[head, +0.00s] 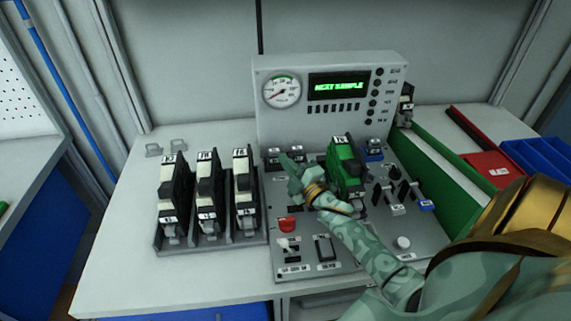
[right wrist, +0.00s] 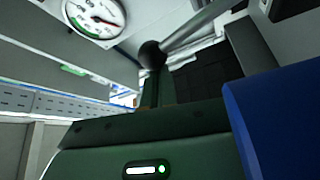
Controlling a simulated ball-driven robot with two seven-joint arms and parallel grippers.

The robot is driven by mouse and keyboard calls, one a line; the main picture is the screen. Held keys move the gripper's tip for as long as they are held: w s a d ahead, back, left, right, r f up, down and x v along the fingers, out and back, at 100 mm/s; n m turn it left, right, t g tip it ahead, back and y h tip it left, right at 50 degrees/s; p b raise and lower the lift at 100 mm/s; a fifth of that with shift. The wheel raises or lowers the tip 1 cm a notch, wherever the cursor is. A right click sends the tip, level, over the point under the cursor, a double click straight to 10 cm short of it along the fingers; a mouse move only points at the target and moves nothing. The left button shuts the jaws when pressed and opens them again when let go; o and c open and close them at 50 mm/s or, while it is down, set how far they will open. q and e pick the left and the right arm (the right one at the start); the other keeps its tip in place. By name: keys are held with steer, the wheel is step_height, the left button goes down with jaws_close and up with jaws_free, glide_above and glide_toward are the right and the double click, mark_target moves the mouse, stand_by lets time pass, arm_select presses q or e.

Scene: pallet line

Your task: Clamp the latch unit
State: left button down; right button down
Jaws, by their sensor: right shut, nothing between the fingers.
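A green and black unit (head: 345,163) stands upright on the grey console (head: 262,215), right of my right gripper; I take it as the latch unit, but no readable label confirms this. My right gripper (head: 287,162) is shut and empty, close to small dark fittings at the back left of the console. Whether it touches them I cannot tell. The right wrist view shows a green body (right wrist: 130,150) with a lit indicator, a dark ball knob (right wrist: 152,54) on a rod, and a blue part (right wrist: 275,120). My left gripper is not in view.
Three black and white units (head: 208,190) stand in a rack at left. The instrument panel (head: 330,70) behind has a gauge (head: 282,91) and a display (head: 338,86) with green text. A red button (head: 287,224) and small levers sit on the console. Red and blue bins (head: 545,158) stand right.

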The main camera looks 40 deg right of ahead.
steer(key=s+a+r+p, duration=0.5)
steer(key=s+a+r, duration=0.3)
steer(key=s+r, duration=0.3)
step_height(320, 180, up, 2)
steer(key=shift+a, duration=0.35)
